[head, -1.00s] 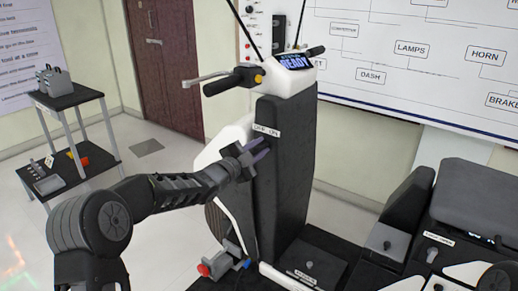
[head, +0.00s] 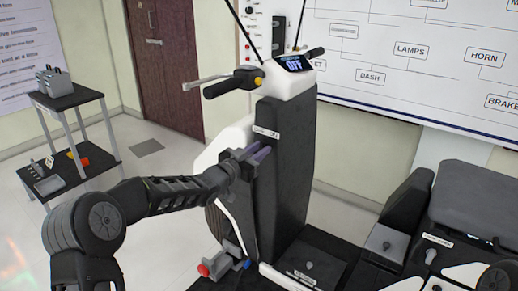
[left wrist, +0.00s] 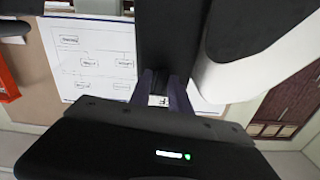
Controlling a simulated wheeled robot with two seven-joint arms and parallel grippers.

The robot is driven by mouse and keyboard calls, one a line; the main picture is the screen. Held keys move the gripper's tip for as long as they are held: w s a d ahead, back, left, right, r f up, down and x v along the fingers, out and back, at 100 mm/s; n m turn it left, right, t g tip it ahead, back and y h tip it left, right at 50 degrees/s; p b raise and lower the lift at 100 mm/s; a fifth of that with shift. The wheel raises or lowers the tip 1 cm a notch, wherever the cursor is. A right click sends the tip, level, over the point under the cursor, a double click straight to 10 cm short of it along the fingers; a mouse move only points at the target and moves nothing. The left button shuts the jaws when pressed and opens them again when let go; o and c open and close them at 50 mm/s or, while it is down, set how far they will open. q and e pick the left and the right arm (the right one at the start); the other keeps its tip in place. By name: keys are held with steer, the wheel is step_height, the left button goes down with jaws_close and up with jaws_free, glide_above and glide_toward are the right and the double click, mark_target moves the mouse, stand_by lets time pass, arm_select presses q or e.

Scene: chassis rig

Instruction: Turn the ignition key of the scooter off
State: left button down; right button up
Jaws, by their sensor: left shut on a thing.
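The scooter's dark front column (head: 289,180) stands upright at the middle of the head view, with white side panels. Its dash display (head: 294,63) reads "OFF". A small label (head: 266,132) marked "OFF ON" is on the column below the handlebar. My left gripper (head: 263,154) is against the column just below this label, shut on the ignition key. The fingers hide the key in the head view. In the left wrist view, the fingers (left wrist: 164,88) reach to the dark column, with a piece of the white label (left wrist: 159,101) showing between them. My right gripper is out of view.
The handlebar (head: 234,82) with a brake lever juts out above my left gripper. A red-and-blue-ended pedal piece (head: 224,263) is low at the column's foot. A seat (head: 480,200) is at the right. A small shelf cart (head: 72,100) stands at the left, with bare floor between.

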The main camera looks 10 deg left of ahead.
arm_select(q)
steer(key=shift+n, duration=0.7)
steer(key=c, duration=1.4)
jaws_free()
steer(key=shift+c, duration=0.2)
steer(key=shift+s+a, duration=0.25)
steer(key=shift+s, duration=0.3)
steer(key=b+v, duration=0.1)
steer(key=v, duration=0.5)
steer(key=shift+s, duration=0.3)
